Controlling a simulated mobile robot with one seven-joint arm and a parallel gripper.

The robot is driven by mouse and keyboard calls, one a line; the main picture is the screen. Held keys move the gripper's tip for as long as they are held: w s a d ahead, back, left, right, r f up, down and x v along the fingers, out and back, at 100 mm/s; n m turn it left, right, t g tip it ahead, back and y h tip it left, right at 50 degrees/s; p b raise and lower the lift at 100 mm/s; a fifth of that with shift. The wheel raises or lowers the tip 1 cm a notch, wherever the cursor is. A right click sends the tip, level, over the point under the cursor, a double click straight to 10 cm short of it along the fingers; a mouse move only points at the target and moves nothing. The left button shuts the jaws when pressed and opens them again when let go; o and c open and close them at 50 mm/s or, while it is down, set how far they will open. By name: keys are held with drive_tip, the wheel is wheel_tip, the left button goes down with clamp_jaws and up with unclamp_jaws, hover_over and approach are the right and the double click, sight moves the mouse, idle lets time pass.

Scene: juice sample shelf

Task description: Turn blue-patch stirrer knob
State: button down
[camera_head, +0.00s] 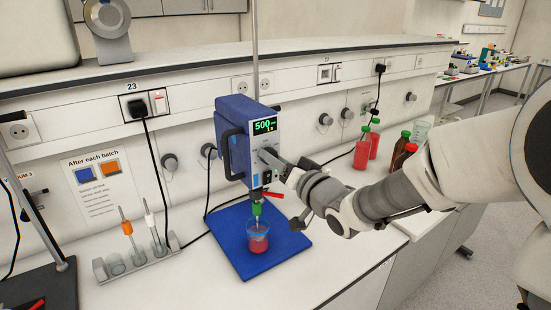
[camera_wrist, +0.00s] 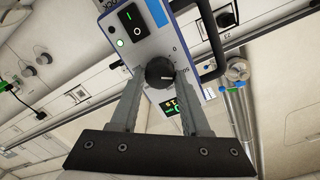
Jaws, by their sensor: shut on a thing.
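The blue stirrer (camera_head: 235,135) stands on a blue base plate (camera_head: 285,238) and its green display reads 500. Its dark round knob (camera_wrist: 160,73) sits on the front panel, between my fingertips in the wrist view. My gripper (camera_head: 272,160) reaches in from the right and is shut on the knob; in the wrist view my gripper (camera_wrist: 157,85) has a finger on each side of it. A black rocker switch (camera_wrist: 132,22) with a green light is on the same panel. A beaker of red liquid (camera_head: 257,238) stands under the stirrer. I cannot make out a blue patch on the knob.
A sign (camera_head: 95,180) with blue and orange squares hangs on the wall at left. A rack (camera_head: 137,262) with electrodes stands below it.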

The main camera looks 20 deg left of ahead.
idle(0.3)
drive_tip(key=shift+c, duration=1.9)
unclamp_jaws()
drive_tip(key=b+v, duration=0.5)
drive_tip(key=v, duration=1.2)
drive_tip(key=shift+d, duration=0.2)
drive_tip(key=shift+s, duration=0.1)
